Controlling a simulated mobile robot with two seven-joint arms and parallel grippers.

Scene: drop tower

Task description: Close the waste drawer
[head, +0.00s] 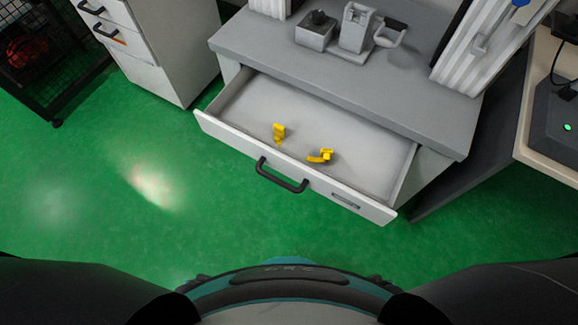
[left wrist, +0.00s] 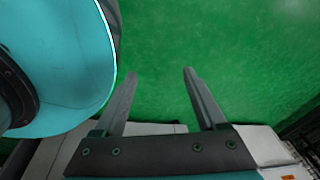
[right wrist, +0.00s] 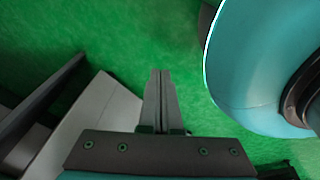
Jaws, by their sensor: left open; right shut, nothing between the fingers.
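The waste drawer (head: 235,127) is pulled out from the front of a grey bench (head: 290,60) in the head view. Its black bar handle (head: 281,176) sits on the white front panel. Two yellow pieces lie inside on the drawer floor: one on the left (head: 279,133) and one on the right (head: 320,156). My left gripper (left wrist: 158,75) is open and empty above green floor in the left wrist view. My right gripper (right wrist: 160,72) is shut and empty, also over floor. Neither gripper shows in the head view, and neither touches the drawer.
A white cabinet (head: 160,55) with black handles stands left of the bench, beside a black wire rack (head: 45,60). Small fixtures (head: 352,30) stand on the bench. A wooden-topped table (head: 545,110) is at right. Green floor (head: 130,200) before the drawer is clear.

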